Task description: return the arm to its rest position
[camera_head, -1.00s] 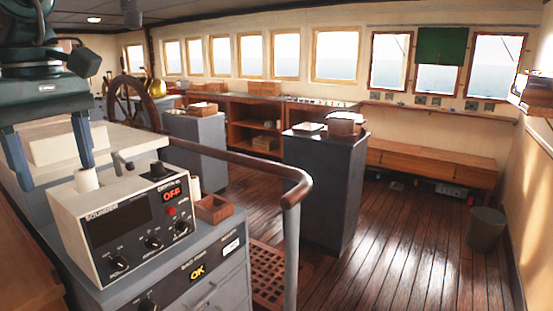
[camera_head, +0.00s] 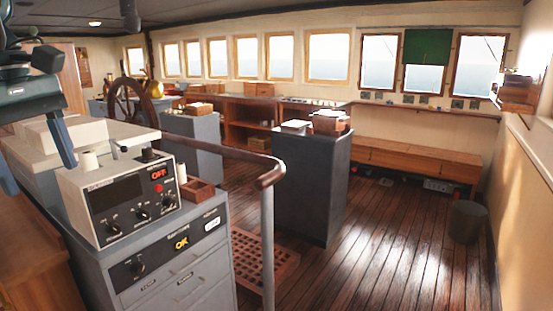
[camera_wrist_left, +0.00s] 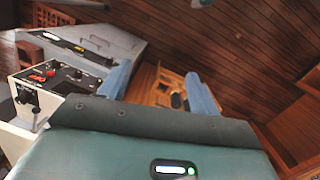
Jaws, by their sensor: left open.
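My left gripper (camera_head: 38,175) is at the left edge of the head view, with its blue fingers pointing down and one partly cut off. It is beside the white instrument box (camera_head: 120,200) and appears apart from it. In the left wrist view the gripper (camera_wrist_left: 157,72) has its two blue fingers spread, with nothing between them. The box also shows at the left of that view (camera_wrist_left: 45,85). My right gripper is in neither view.
The box stands on a grey drawer console (camera_head: 185,275). A wooden handrail (camera_head: 225,155) curves beyond it, and a ship's wheel (camera_head: 128,100) stands behind. A dark grey cabinet (camera_head: 310,190) stands mid-room. The wooden floor (camera_head: 385,260) to the right is clear, with a bin (camera_head: 467,222) beyond.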

